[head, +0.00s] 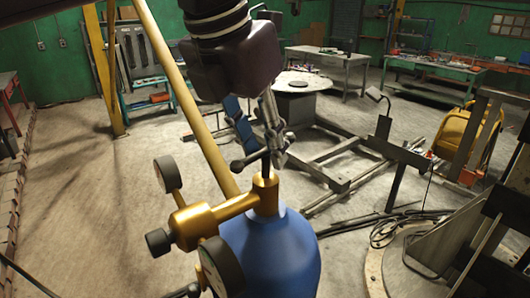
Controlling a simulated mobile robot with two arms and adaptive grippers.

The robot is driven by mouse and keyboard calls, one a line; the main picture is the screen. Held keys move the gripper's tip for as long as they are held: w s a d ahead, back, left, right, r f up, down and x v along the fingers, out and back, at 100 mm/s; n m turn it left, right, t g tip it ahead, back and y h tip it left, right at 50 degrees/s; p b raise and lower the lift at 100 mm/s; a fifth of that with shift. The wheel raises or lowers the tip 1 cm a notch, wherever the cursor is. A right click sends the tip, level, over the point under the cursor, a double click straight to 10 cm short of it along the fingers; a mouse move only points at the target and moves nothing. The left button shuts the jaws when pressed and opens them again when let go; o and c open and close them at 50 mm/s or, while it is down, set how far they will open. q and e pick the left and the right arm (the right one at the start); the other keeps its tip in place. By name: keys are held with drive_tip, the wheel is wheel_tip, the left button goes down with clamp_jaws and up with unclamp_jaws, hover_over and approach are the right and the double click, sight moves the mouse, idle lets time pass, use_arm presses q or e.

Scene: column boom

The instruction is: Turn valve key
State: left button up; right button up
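A blue gas cylinder (270,255) stands upright at the bottom centre, with a brass valve and regulator (222,212) on its top. The valve key (248,161) is dark, with a thin stem going down into the brass valve top and a crossbar with a rounded end pointing left. My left gripper (276,152) comes down from above, its grey fingers at the right part of the crossbar, overlapping it. Whether the fingers are closed on the key is too small and dark to tell. My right gripper is not in view.
Two round gauges, one upper left (167,174) and one lower (221,267), stick out from the regulator. A yellow post (200,125) leans behind it. A metal frame (345,170) and loose cables (385,232) lie to the right. Floor on the left is clear.

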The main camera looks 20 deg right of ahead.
use_arm(q)
drive_tip(key=v, duration=1)
drive_tip(key=shift+f, duration=0.1)
drive_tip(key=shift+c, duration=0.6)
